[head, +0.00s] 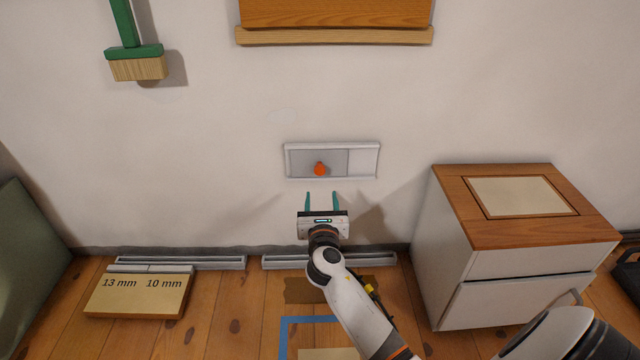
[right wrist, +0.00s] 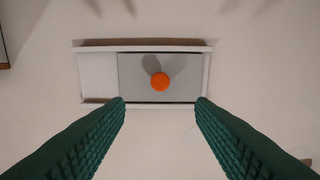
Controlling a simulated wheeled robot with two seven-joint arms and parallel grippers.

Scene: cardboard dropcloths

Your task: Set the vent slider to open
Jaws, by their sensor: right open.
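The vent slider (head: 335,162) is a grey panel in a white frame on the wall, with a round orange knob (head: 319,169). In the head view the grey panel sits at the left of the frame and a lighter section (head: 363,163) at the right. My right gripper (head: 321,197) is open and empty just below the knob in the picture, its teal fingers pointing at the wall. In the right wrist view the knob (right wrist: 160,81) lies ahead, between and beyond the two fingertips (right wrist: 160,103), not touched. My left gripper is not in view.
A white cabinet with a wooden top (head: 455,205) stands at the right. A wooden ledge (head: 335,36) is above the vent, and a green brush (head: 137,62) hangs upper left. A box marked 13 mm and 10 mm (head: 138,298) lies on the floor. The wall around the vent is clear.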

